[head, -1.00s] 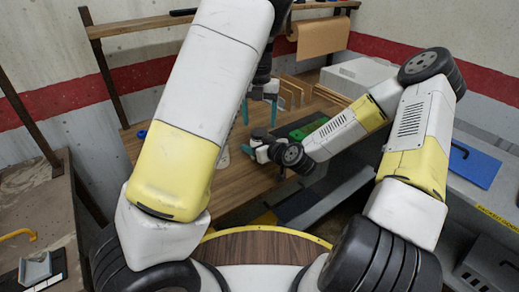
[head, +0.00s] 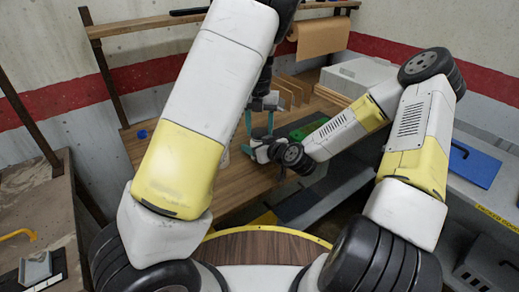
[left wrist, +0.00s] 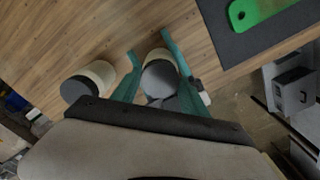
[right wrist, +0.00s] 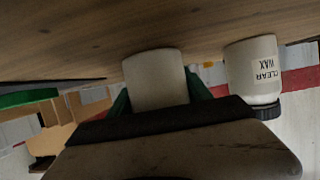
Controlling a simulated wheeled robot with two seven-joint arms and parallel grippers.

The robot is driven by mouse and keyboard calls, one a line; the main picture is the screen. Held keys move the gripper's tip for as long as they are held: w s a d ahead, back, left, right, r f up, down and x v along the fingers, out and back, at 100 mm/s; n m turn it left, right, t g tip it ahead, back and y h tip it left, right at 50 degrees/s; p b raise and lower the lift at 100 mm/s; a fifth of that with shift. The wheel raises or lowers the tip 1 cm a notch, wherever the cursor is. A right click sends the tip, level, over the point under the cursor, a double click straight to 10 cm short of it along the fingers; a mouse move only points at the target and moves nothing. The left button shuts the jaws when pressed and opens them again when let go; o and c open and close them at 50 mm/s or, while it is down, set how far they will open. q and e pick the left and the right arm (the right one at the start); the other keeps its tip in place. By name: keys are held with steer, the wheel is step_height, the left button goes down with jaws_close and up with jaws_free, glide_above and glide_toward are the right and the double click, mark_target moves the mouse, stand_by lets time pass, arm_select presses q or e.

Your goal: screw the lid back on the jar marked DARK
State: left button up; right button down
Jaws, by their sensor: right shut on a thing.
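A cream jar (right wrist: 155,82) stands on the table between the fingers of my right gripper (right wrist: 157,96), which is shut on it. Its label is out of sight. In the left wrist view this jar (left wrist: 163,56) has a round grey top (left wrist: 160,80); I cannot tell whether the lid is seated. My left gripper (head: 260,122) points down over the jar. Its teal fingers are apart on either side of the grey top in the left wrist view (left wrist: 149,50). In the head view the arms mostly hide the jar.
A second jar, marked CLEAR WAX (right wrist: 252,68), has a dark lid and stands close by; it also shows in the left wrist view (left wrist: 98,73). A dark mat (left wrist: 258,35) with a green piece (left wrist: 252,12) lies beside. Bare wooden table (left wrist: 60,30) surrounds the jars.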

arm_select(q)
steer(key=o, duration=0.3)
steer(key=shift+o, duration=0.2)
steer(key=shift+r, duration=2.3)
steer(key=shift+c, duration=0.4)
step_height(320, 180, up, 4)
steer(key=shift+f, duration=0.25)
steer(key=shift+f, duration=4.05)
